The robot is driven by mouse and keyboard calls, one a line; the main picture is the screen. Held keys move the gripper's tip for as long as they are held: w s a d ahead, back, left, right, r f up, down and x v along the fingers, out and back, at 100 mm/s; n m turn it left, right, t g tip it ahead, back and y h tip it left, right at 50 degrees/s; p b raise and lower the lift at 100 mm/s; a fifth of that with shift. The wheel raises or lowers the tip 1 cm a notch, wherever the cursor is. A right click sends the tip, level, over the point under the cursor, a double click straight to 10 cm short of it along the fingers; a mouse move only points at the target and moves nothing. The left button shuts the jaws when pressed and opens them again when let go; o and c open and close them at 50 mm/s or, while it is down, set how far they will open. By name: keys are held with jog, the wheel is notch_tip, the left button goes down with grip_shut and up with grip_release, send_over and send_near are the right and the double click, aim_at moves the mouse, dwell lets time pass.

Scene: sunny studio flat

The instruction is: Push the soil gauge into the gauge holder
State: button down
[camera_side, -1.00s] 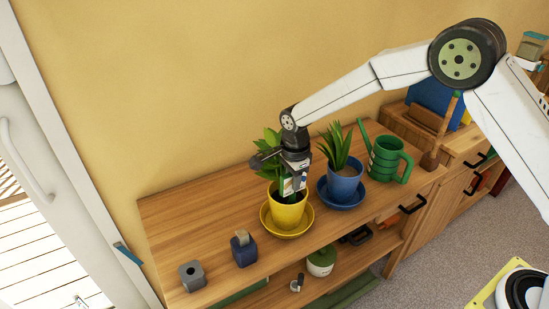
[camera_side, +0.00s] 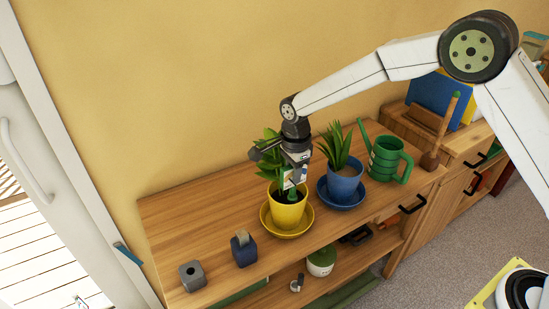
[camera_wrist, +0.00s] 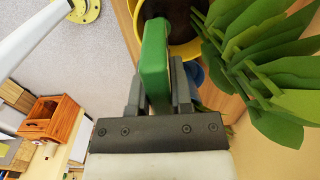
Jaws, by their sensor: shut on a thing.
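My gripper (camera_side: 297,165) is shut on the green soil gauge (camera_wrist: 154,62), which sits between the two fingers in the wrist view. In the side view the gauge (camera_side: 291,195) hangs below the fingers, over the yellow pot (camera_side: 288,215) with a leafy plant. Its lower end is hard to make out, so I cannot tell whether it touches the soil. The gauge holder appears to be the small grey block (camera_side: 192,276) with a dark hole on top, near the left end of the wooden shelf top. It stands apart from my gripper.
A dark blue tape dispenser (camera_side: 244,249) stands between the yellow pot and the grey block. A blue pot (camera_side: 342,184) and a green watering can (camera_side: 388,160) stand to the right. The plant's leaves (camera_wrist: 265,60) are close beside the gripper. The shelf top's left back is clear.

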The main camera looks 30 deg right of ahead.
jog(key=shift+r, duration=2.3)
jog(key=shift+r, duration=0.1)
notch_tip(320, 180, up, 4)
jog(key=shift+r, duration=0.15)
jog(key=shift+a+r, duration=0.25)
jog(key=shift+r, duration=0.05)
jog(key=s+a, duration=0.3)
jog(key=a, duration=2.7)
jog(key=shift+d+f, duration=0.15)
jog(key=shift+f, duration=1.2)
jog(key=shift+d+f, duration=0.1)
jog(key=shift+f, duration=1.25)
jog(key=shift+f, duration=0.3)
jog(key=shift+f, duration=2.75)
